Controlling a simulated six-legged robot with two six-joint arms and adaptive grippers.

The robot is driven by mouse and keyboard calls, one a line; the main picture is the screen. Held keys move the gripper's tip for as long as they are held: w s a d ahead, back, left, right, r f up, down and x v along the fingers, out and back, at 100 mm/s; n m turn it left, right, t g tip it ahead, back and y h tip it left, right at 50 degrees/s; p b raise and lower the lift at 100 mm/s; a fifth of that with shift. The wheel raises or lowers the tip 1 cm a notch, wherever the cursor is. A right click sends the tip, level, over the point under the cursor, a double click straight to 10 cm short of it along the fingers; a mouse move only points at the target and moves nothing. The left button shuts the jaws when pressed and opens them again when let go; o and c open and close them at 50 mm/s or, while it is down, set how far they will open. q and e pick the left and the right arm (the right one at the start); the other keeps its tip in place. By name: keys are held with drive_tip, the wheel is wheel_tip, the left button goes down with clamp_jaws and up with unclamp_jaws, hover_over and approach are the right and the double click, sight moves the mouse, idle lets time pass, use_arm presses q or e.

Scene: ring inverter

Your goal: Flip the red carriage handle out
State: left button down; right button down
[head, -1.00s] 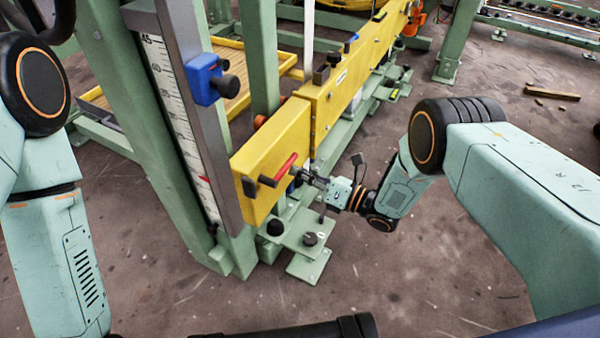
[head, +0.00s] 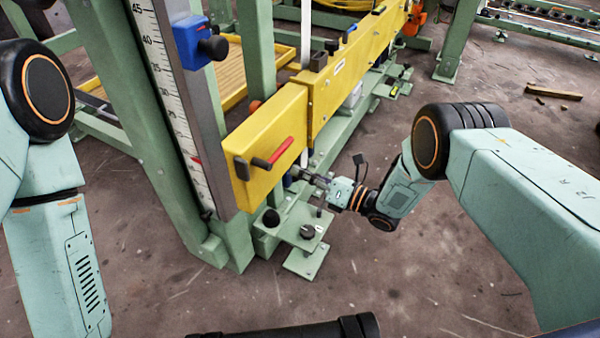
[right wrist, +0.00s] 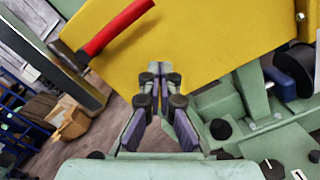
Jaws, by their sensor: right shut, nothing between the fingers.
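In the right wrist view the red handle (right wrist: 118,27) lies at an angle across the upper left, in front of the yellow plate (right wrist: 200,45). My right gripper (head: 298,172) is just below and right of the handle, apart from it. Its fingers (right wrist: 158,70) are closed together and empty, pointing at the yellow plate. My left arm shows at the left edge, but its gripper is out of view.
A green post with a scale (head: 170,95) and a blue clamp block (head: 190,43) stand left of the carriage. A green foot plate (head: 300,228) with black knobs lies below my right gripper. Open floor (head: 430,265) lies to the right.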

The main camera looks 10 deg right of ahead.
drive_tip(key=p+v, duration=0.2)
drive_tip(key=v, duration=0.7)
drive_tip(key=shift+p, duration=0.35)
drive_tip(key=shift+w+d, duration=0.1)
